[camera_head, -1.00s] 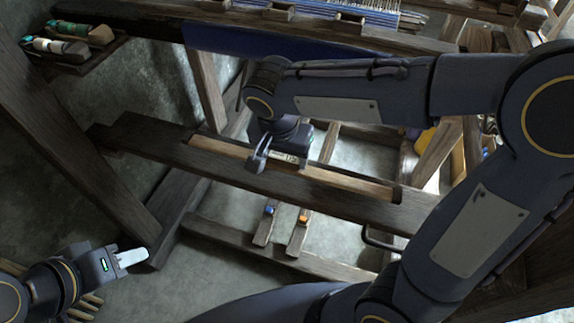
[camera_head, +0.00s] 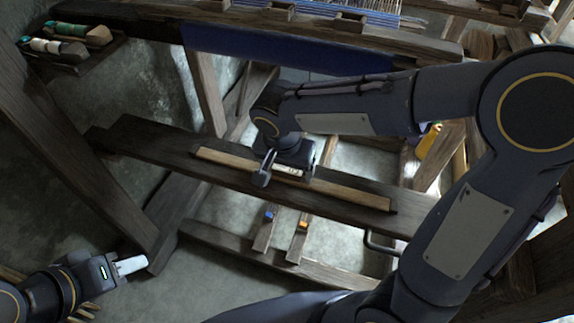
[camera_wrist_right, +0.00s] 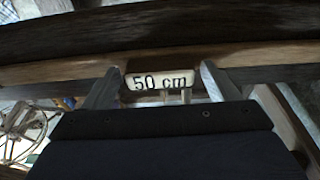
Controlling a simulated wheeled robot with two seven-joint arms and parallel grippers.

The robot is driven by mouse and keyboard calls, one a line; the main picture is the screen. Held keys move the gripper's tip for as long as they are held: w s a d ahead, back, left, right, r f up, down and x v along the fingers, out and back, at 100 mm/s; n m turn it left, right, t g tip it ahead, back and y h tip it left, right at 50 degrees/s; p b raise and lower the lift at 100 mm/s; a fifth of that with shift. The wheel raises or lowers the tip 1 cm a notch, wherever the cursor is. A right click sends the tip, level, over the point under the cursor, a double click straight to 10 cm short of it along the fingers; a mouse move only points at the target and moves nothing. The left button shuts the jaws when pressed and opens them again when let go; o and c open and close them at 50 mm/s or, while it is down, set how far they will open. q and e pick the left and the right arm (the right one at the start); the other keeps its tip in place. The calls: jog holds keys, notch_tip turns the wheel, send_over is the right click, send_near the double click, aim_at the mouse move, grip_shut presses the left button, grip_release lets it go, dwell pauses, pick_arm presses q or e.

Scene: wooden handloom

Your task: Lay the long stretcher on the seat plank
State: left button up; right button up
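The long stretcher (camera_head: 345,192) is a slim light-wood bar. It lies lengthwise along the dark wooden seat plank (camera_head: 160,152) and appears to rest on it. A pale tag marked "50 cm" (camera_wrist_right: 160,81) sits at its middle. My right gripper (camera_head: 288,172) is over the stretcher's middle, its fingers on either side of the tag. In the right wrist view small gaps show between the tag and the fingers of the gripper (camera_wrist_right: 161,75), so it looks open. My left gripper (camera_head: 130,265) is at the lower left, away from the plank; its finger opening is unclear.
The loom's beam with blue cloth (camera_head: 285,52) runs behind the plank. A small tray of bobbins (camera_head: 65,45) is at the upper left. Treadles with a blue (camera_head: 268,216) and an orange (camera_head: 303,225) marker lie below. A slanted post (camera_head: 75,150) stands at left.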

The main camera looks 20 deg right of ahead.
jog(key=shift+o, duration=0.2)
jog(key=shift+r+p, duration=0.3)
jog(key=shift+r, duration=0.2)
pick_arm(q)
notch_tip(320, 180, up, 4)
jog(key=p, duration=0.3)
jog(key=shift+f, duration=0.1)
pick_arm(e)
jog(key=v, duration=1.1)
jog(key=shift+r, duration=0.2)
pick_arm(q)
jog(key=shift+s, duration=0.1)
pick_arm(e)
jog(key=shift+s+f, duration=0.1)
jog(key=shift+s, duration=0.05)
